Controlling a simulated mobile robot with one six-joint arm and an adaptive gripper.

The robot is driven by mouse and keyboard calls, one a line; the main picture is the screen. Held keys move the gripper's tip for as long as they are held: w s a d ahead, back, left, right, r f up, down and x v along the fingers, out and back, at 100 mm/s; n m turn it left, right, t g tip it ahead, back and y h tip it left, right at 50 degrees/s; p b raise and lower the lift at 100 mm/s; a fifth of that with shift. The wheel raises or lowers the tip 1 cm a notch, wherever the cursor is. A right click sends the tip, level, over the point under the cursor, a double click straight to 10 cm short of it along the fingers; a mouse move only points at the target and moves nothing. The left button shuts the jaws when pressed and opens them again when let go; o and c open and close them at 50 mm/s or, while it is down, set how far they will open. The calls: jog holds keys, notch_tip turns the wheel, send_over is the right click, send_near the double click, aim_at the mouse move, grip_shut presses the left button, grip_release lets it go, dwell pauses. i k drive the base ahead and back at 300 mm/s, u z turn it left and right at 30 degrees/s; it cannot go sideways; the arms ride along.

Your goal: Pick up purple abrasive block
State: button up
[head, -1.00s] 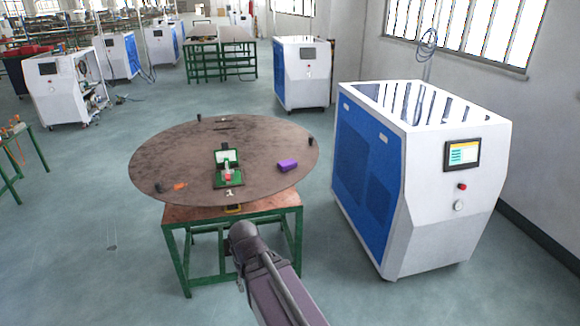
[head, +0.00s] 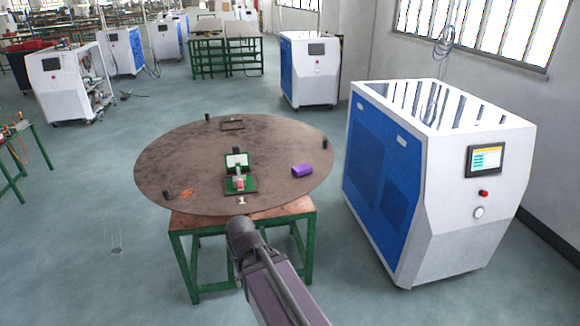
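The purple abrasive block (head: 302,171) lies on the right part of a round brown tabletop (head: 200,150), with bare surface around it. My arm reaches up from the bottom of the head view toward the table's near edge. My gripper is not visible; the end of the arm is hidden behind its own dark links. Nothing is seen touching the block.
A green box with an open lid (head: 240,184) stands left of the block. Small dark posts (head: 325,144) stand near the tabletop's rim. A green-legged bench (head: 190,265) is under the tabletop. A large blue-and-white machine (head: 430,190) stands close on the right.

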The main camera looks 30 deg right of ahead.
aim_at(303, 169)
jog(key=z, duration=0.05)
jog(key=i, duration=1.15)
